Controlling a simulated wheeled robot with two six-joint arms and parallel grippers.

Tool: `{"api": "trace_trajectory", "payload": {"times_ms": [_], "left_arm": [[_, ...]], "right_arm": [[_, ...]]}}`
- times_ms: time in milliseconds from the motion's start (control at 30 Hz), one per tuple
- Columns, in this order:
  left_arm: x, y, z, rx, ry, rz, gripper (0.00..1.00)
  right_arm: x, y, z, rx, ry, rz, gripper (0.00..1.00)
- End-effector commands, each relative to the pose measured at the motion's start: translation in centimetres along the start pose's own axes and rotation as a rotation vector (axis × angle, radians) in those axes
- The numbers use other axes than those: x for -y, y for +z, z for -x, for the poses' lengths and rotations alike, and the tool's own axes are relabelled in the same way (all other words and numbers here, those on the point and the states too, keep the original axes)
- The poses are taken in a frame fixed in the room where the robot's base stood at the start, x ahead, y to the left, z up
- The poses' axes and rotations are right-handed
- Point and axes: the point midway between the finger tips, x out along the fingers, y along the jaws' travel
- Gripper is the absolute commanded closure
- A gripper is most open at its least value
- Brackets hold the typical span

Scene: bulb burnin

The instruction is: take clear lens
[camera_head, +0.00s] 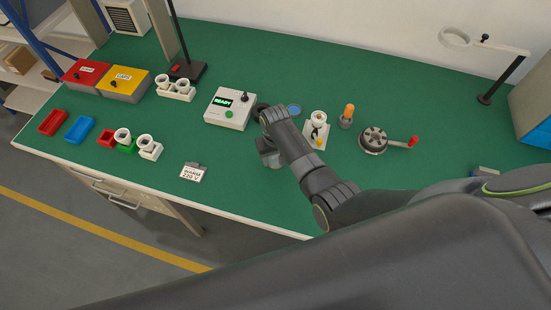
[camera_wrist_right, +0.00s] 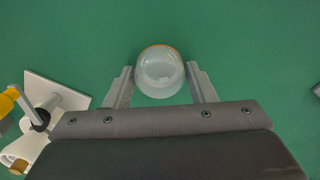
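The clear lens (camera_wrist_right: 160,74) is a see-through dome with a thin orange-red line at its far edge, in the right wrist view. It sits between the two fingers of my right gripper (camera_wrist_right: 161,84). The fingers stand apart, one on each side of the lens, with narrow gaps and no clear grip. In the head view my right gripper (camera_head: 270,157) points down low over the green table at its middle front. The lens is mostly hidden there by the gripper. My left gripper is not in view.
A white stand with a yellow knob (camera_head: 316,130), an orange-topped bulb piece (camera_head: 347,116) and a red-handled crank wheel (camera_head: 374,139) are right of the gripper. A READY tester box (camera_head: 229,108) is left, a blue disc (camera_head: 293,110) behind. The front middle table (camera_head: 235,190) is clear.

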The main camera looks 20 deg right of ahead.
Motion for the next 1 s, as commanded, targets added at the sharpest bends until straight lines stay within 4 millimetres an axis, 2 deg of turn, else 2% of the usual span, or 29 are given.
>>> {"api": "trace_trajectory", "payload": {"times_ms": [33,167,200,533,667,1000], "left_arm": [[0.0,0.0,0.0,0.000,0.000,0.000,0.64],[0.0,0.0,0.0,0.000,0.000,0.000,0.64],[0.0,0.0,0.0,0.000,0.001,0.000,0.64],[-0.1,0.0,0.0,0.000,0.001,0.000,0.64],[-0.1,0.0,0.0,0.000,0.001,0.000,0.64],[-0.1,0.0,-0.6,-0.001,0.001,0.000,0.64]], "right_arm": [[0.0,0.0,0.0,0.000,0.000,0.000,0.57],[0.0,0.0,0.0,0.000,0.000,0.000,0.74],[0.0,0.0,0.0,0.000,0.000,0.000,0.75],[0.0,-0.1,0.7,-0.002,0.000,0.000,0.75],[0.0,-0.1,2.3,-0.003,0.000,-0.001,0.75],[0.0,-0.1,7.8,-0.004,0.000,0.000,0.75]]}}
